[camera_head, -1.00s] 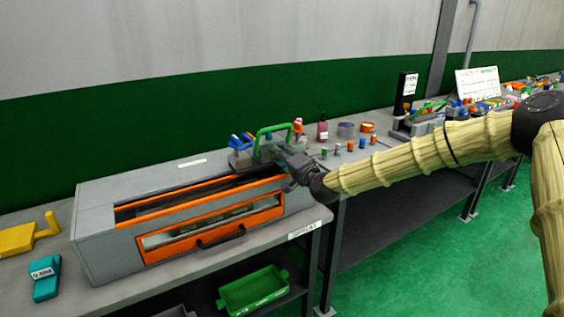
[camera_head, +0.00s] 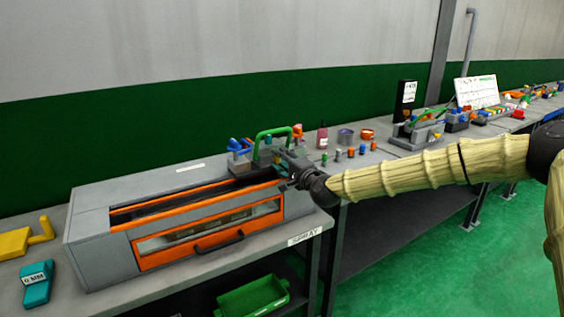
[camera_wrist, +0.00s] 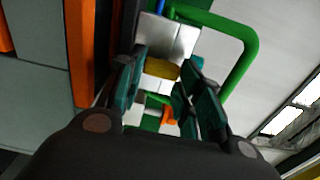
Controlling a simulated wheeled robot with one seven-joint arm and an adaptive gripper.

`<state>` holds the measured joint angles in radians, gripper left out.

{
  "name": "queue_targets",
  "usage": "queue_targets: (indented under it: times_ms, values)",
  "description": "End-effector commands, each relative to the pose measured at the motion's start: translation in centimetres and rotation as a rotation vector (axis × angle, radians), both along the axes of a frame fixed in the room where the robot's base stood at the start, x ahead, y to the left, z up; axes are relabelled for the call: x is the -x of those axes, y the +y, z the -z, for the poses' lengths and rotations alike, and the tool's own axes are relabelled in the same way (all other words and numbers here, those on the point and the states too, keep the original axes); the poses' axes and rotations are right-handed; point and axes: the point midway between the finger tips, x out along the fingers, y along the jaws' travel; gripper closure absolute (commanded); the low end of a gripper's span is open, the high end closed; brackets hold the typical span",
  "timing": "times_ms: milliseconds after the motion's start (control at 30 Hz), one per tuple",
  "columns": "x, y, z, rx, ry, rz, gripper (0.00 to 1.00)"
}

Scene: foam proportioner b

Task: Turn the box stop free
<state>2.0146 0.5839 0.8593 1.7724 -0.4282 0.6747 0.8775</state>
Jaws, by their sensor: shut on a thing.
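A long grey box (camera_head: 98,250) with orange frames and a dark front handle (camera_head: 219,241) stands on the near bench. A green hoop handle (camera_head: 272,133) rises from a grey fixture at its right end. My gripper (camera_head: 284,160) is at that end, beside the hoop. In the wrist view its two fingers (camera_wrist: 163,72) are closed in around a small yellow part (camera_wrist: 161,68), in front of a pale metal block (camera_wrist: 168,36). I take the yellow part for the box stop, but cannot confirm it. The fingers hide the contact itself.
The green hoop (camera_wrist: 243,52) passes close to the right of the fingers. An orange rail (camera_wrist: 80,50) lies close on the left. A bottle (camera_head: 322,137) and several small coloured pieces stand right of the fixture. A teal block (camera_head: 37,284) lies at the left.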

Motion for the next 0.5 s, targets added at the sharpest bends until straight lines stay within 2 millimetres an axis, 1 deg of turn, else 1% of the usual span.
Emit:
queue_targets:
  times_ms: [167,200,300,500]
  values:
    - [-0.01,-0.07,0.12,0.0,0.002,0.001,0.88]
    - [-0.01,-0.07,0.12,0.0,0.002,0.001,0.59]
    - [0.0,-0.07,0.1,0.0,0.001,0.001,0.43]
    - [0.0,-0.02,0.06,0.0,0.001,0.0,0.43]
